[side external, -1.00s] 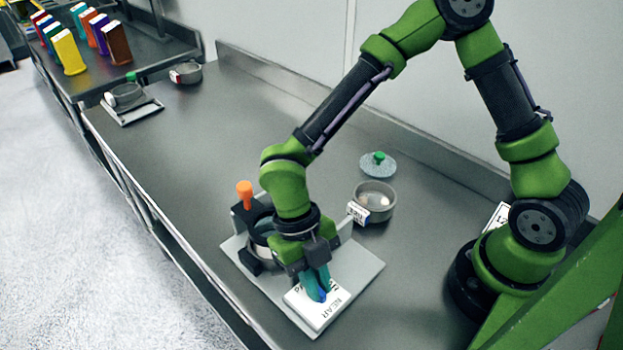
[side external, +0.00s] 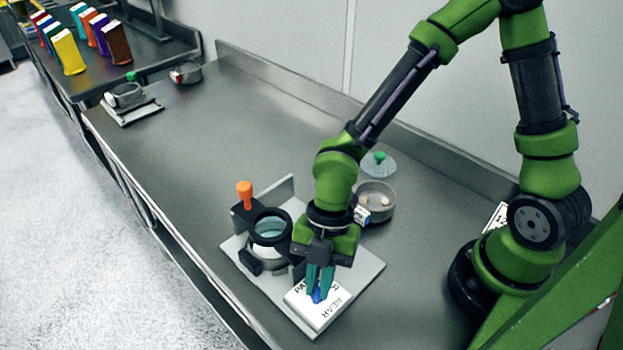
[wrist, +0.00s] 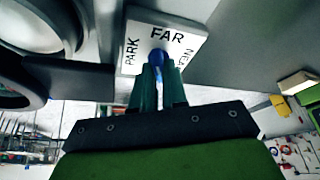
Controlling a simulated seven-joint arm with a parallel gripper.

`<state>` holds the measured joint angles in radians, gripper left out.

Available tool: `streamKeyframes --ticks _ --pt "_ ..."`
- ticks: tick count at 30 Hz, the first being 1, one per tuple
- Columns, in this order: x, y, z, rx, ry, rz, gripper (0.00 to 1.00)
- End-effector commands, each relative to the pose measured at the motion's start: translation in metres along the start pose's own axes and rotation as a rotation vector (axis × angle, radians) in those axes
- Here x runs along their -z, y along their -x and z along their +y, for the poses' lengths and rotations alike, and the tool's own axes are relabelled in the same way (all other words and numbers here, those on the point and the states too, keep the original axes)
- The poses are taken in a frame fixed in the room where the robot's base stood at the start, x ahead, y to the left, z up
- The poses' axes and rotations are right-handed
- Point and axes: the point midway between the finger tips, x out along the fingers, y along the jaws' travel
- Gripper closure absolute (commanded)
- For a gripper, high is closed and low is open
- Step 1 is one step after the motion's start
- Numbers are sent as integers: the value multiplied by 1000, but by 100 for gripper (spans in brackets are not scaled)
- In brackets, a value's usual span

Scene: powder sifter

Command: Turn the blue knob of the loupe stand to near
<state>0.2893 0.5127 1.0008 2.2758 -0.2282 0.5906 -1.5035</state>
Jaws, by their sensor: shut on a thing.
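The loupe stand has a grey base plate (side external: 352,272), a black-rimmed loupe ring (side external: 288,233) and a white dial plate (side external: 322,318). The small blue knob (side external: 316,296) sits on this plate and also shows in the wrist view (wrist: 156,56). My gripper (side external: 319,288) points down with its teal fingers shut on the knob. The fingers hide much of the knob, so its exact setting cannot be told.
An orange-topped post (side external: 245,192) rises at the stand's left. A metal sieve (side external: 376,204) and a lid with a green knob (side external: 378,163) stand behind my wrist. Coloured packs (side external: 68,54) are far left. The bench's middle is clear.

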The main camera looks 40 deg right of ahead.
Motion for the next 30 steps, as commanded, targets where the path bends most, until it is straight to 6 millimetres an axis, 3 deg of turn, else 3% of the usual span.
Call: streamKeyframes --ticks 30 --pt "4 0 -3 -346 -812 2 100"
